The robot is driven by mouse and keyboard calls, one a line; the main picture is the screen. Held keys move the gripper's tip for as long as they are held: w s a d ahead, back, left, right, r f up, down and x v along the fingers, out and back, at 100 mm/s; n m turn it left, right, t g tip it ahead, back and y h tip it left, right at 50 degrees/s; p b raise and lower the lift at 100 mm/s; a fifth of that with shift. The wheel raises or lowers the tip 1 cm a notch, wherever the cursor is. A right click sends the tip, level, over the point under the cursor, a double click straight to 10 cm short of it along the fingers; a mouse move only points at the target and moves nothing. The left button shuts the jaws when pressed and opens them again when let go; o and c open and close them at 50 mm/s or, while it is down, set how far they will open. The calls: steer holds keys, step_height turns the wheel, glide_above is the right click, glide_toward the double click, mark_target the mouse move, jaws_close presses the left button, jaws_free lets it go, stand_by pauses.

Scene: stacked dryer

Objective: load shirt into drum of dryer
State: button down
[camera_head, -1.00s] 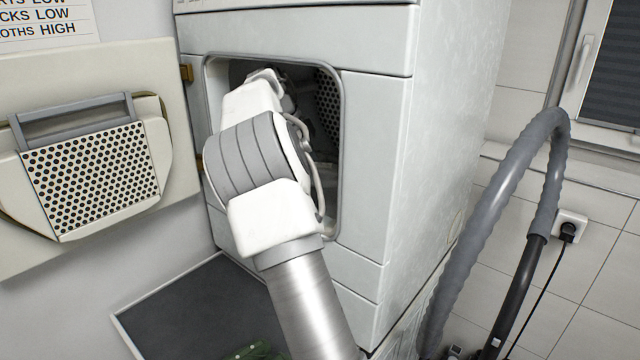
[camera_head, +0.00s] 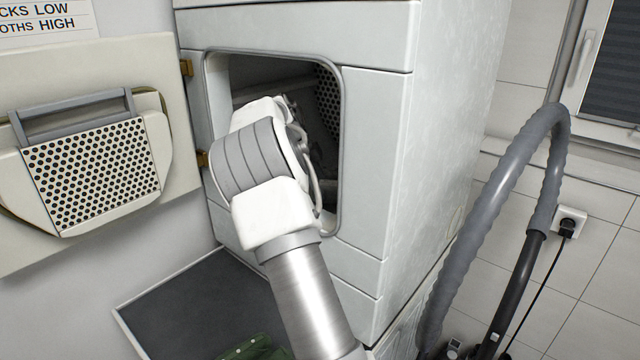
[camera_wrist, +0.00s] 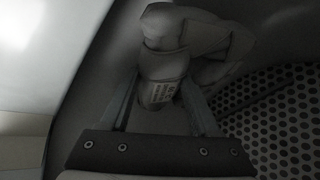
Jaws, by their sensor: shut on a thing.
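The dryer (camera_head: 375,160) stands with its door open to the left. My arm reaches through the front opening into the drum (camera_head: 327,98). In the wrist view, my gripper (camera_wrist: 163,100) is shut on a bunched, pale grey shirt (camera_wrist: 205,40), with a small printed label between the fingers. The shirt is inside the dryer, and the drum's perforated wall (camera_wrist: 275,125) shows at the right. My arm hides the gripper and shirt in the head view. I cannot tell whether the shirt touches the drum's bottom.
The open door (camera_head: 95,165) with its perforated lint panel is left of the opening. The opening's rim (camera_head: 341,150) lies close around my arm. A grey hose (camera_head: 490,210) stands to the right.

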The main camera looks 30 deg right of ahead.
steer(key=shift+f+b, duration=0.35)
steer(key=shift+f, duration=0.25)
steer(key=shift+c, duration=0.5)
jaws_free()
steer(key=shift+r, duration=0.25)
steer(key=v, duration=0.8)
steer(key=shift+r+p, duration=0.15)
steer(key=shift+p, duration=0.3)
steer(key=shift+d, duration=0.1)
